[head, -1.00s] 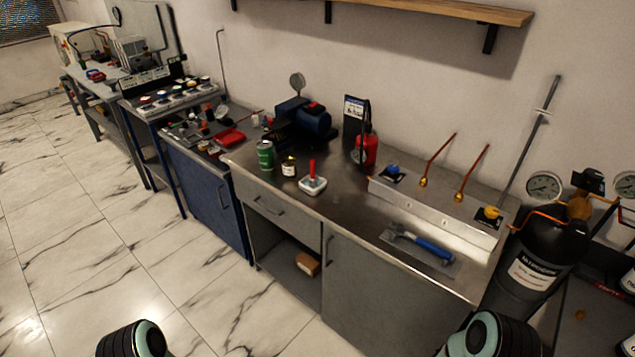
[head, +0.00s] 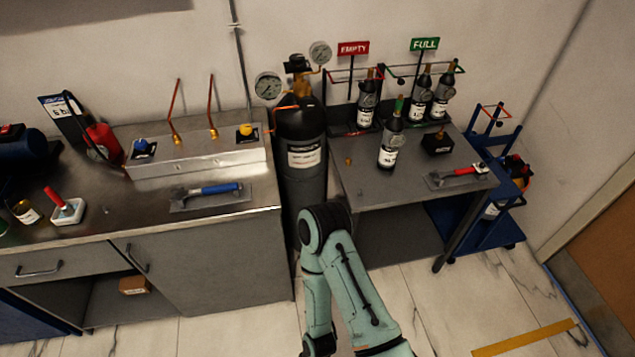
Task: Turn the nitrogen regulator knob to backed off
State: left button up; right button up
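The nitrogen cylinder (head: 302,185) is a black bottle with a white label, standing between the two benches. Its brass regulator (head: 301,87) sits on top, with a white-faced gauge (head: 268,86) at the left and another gauge (head: 320,53) at the upper right. A black part, seemingly the regulator knob (head: 297,64), shows between the gauges; its setting is too small to read. An orange pipe runs left from the regulator. A teal and black link of my arm shows in front of the cylinder's foot, with no gripper fingers visible. Neither gripper is in view.
Left is a steel bench (head: 110,205) with a valve manifold (head: 195,165) and a blue-handled tool (head: 215,189). Right is a grey table (head: 380,188) with small bottles under EMPTY (head: 353,48) and FULL (head: 424,44) signs. A blue cart (head: 500,205) stands beyond it.

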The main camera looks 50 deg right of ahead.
aim_at(307, 103)
jog(key=z, duration=1.5)
